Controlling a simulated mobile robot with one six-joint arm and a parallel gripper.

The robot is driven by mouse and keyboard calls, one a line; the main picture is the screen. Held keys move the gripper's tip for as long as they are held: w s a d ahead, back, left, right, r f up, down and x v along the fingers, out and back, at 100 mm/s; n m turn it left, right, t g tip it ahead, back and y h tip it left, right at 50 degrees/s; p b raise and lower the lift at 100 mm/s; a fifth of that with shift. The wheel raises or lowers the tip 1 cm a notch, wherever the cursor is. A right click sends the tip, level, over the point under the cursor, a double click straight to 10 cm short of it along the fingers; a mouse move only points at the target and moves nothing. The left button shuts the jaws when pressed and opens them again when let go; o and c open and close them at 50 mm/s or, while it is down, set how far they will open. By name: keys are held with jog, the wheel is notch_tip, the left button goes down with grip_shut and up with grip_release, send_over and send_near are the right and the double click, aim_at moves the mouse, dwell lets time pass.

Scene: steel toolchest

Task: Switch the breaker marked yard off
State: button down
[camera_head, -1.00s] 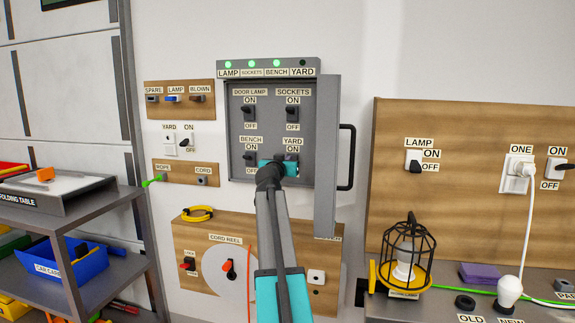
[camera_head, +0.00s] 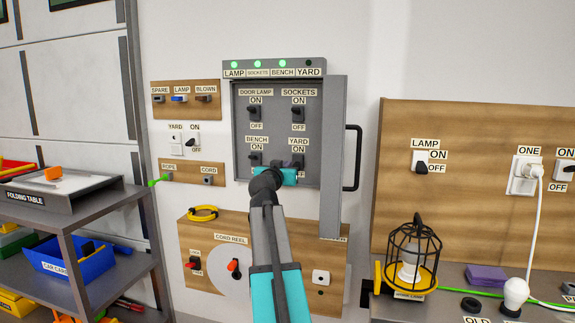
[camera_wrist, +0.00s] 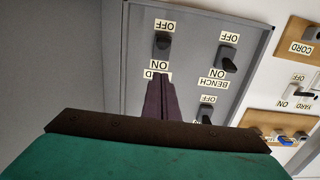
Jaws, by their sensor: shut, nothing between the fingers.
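The yard breaker is at the lower right of the grey panel (camera_head: 238,130). Its label (camera_head: 298,142) shows in the head view, but my gripper partly hides its lever. In the wrist view, which is upside down, the yard breaker (camera_wrist: 163,45) is a dark lever between OFF and ON, with its name label partly covered by my fingers. My gripper (camera_wrist: 160,80) is shut and empty, its fingertips close to the ON side of this breaker. I cannot tell whether they touch it. The yard light (camera_head: 309,63) above the panel is dark.
The bench breaker (camera_head: 254,159) is just left of my gripper, with door lamp (camera_head: 255,113) and sockets (camera_head: 298,113) breakers above. The other three lights are green. The open panel door (camera_head: 333,160) and its black handle (camera_head: 353,158) stand at the right.

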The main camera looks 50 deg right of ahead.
jog(key=shift+s+a+f, duration=0.15)
jog(key=shift+s+a, duration=0.2)
jog(key=shift+a, duration=0.3)
